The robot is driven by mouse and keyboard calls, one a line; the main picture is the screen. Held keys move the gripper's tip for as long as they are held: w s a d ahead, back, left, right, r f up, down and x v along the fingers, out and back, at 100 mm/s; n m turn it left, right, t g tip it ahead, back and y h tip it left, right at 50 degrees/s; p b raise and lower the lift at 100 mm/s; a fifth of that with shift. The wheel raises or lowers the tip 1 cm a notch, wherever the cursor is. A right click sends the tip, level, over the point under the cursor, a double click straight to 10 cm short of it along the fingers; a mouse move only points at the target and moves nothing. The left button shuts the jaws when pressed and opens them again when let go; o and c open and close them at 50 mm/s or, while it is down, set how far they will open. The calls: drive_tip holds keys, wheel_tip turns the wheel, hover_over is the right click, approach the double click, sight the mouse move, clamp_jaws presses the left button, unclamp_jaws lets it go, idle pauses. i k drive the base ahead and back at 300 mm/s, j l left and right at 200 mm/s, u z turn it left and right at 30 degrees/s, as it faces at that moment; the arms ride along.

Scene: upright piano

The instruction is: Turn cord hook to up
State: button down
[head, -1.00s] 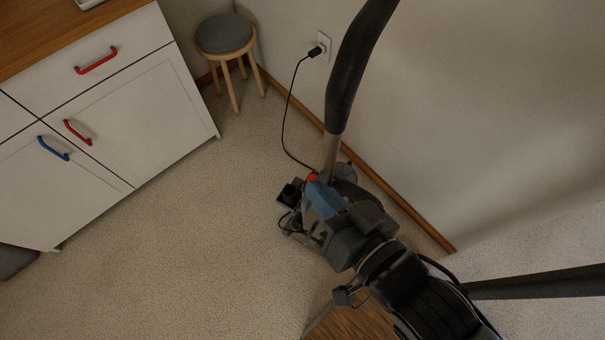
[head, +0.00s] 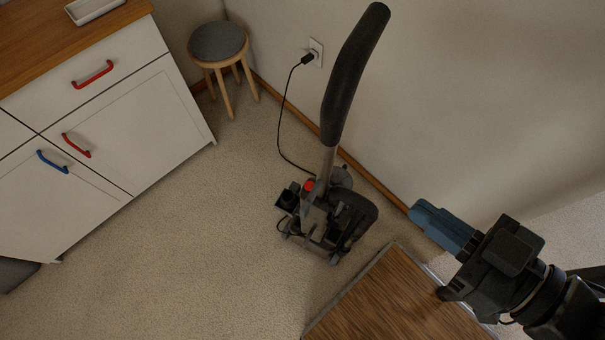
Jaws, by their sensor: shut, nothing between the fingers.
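An upright vacuum-like machine stands near the wall, with a dark padded handle (head: 350,80), a thin metal stem and a dark base (head: 350,222) on the carpet. A red round part (head: 309,185) shows at the base of the stem. A black cord (head: 280,125) runs from the machine to a wall outlet (head: 316,52). I cannot make out the cord hook for certain; small dark parts cluster around the lower stem. My gripper (head: 419,211) is to the right of the machine, shut and empty, its blue fingers pointing left, apart from the machine in this view.
A wooden board (head: 392,300) lies below and left of my gripper. A white cabinet (head: 150,135) with red and blue handles stands at the left, a tray (head: 92,10) on its top. A round stool (head: 218,42) stands by the wall. Carpet between cabinet and machine is clear.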

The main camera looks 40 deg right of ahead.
sight(304, 210)
drive_tip(key=k+j, duration=0.15)
drive_tip(key=k, duration=0.2)
drive_tip(key=k+j, duration=0.2)
drive_tip(key=k, duration=0.15)
drive_tip(key=i+j, duration=0.1)
drive_tip(key=j, duration=0.6)
drive_tip(key=i+j, duration=0.15)
drive_tip(key=j, duration=0.2)
drive_tip(key=z, duration=0.05)
